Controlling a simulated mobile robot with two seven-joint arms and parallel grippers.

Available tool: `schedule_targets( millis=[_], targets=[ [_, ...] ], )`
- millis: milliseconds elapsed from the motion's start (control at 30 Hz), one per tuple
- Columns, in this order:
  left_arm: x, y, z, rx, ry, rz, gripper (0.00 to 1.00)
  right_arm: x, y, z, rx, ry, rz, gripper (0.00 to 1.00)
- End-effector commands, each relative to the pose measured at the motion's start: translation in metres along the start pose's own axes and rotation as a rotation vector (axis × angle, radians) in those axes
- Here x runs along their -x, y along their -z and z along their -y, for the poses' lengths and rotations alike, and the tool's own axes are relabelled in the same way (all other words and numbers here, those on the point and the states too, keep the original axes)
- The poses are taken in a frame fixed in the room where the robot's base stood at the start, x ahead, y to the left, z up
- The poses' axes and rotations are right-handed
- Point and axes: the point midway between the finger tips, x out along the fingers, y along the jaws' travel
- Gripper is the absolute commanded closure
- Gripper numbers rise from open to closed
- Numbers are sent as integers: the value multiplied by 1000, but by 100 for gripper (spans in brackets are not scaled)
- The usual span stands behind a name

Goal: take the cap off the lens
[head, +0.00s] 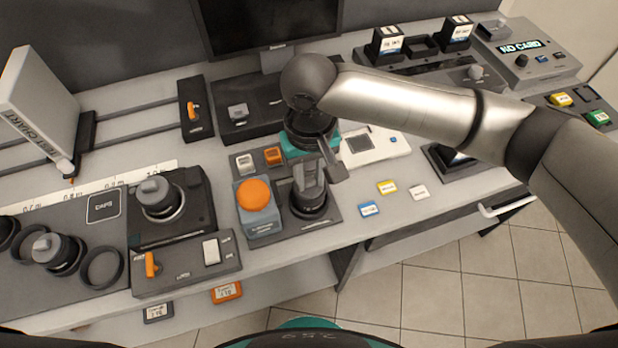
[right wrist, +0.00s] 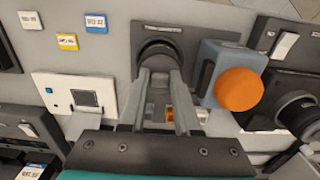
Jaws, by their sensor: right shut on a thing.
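A dark round lens (head: 309,208) stands upright on a grey plate, just right of a block with an orange button. It also shows in the right wrist view (right wrist: 160,52). My right gripper (head: 310,182) points down over the lens, its fingers shut on the part at its top, which looks like the cap. The fingers (right wrist: 160,82) hide most of that part, and I cannot see a gap between it and the lens. Another lens with a grey cap (head: 56,250) is at far left, and one (head: 158,195) sits on a dark camera body. My left gripper is not in view.
The orange button (head: 256,195) is close beside the right gripper. A monitor (head: 265,22) and a dark box (head: 250,105) stand behind. Small labels (head: 387,187) lie to the right, with bare bench around them. The bench's front edge is near.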

Motion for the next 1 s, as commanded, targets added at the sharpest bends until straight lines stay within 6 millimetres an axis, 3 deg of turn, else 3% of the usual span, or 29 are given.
schedule_targets(
  millis=[167,367,800,1000],
  targets=[
    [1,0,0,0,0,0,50,6,1,0,-1,-1,-2,100],
    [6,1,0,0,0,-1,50,31,1,0,0,0,-2,100],
    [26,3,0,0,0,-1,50,152,1,1,2,1,-5,100],
    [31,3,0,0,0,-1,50,187,1,0,0,0,-2,100]
  ],
)
